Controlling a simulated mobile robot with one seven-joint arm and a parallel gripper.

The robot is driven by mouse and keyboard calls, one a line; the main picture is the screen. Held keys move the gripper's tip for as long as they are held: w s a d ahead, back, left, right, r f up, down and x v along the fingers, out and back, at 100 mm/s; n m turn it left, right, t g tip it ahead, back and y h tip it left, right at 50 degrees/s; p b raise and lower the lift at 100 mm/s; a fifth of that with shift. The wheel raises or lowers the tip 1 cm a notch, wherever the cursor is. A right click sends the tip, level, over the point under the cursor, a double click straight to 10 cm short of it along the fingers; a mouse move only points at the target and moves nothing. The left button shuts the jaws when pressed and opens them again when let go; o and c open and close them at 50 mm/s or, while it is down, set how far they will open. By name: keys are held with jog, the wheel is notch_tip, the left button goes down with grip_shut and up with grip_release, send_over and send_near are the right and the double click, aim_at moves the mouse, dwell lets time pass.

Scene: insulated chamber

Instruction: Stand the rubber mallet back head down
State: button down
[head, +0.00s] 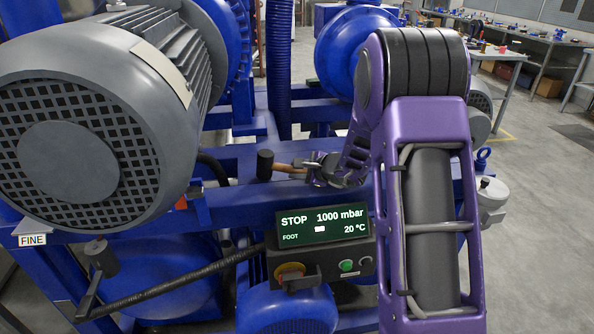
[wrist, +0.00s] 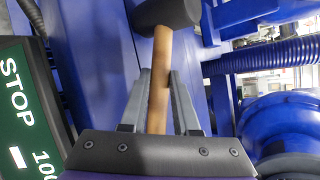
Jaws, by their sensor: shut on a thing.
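The rubber mallet has a black head (head: 265,164) and a light brown wooden handle (head: 289,168). My gripper (head: 308,170) is shut on the handle. In the head view the handle lies about level, with the head at its left end. In the wrist view the handle (wrist: 162,60) runs up between my two grey fingers (wrist: 158,90), and the head (wrist: 170,11) is beyond the fingertips at the top edge, partly cut off. The mallet is over or close to the blue beam (head: 235,197); I cannot tell whether the head touches it.
A control box with a green screen (head: 322,226) reading STOP sits just below the gripper. A large grey motor (head: 90,130) fills the left. Blue pump bodies (head: 345,45) and a ribbed blue hose (head: 278,70) stand behind. Open floor (head: 535,165) shows at the right.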

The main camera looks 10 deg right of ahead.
jog(key=shift+f+b, duration=0.35)
jog(key=shift+b, duration=0.1)
jog(key=c, duration=0.6)
grip_release()
jog(key=shift+c, duration=0.2)
jog(key=shift+o, duration=0.3)
jog(key=shift+s, duration=0.15)
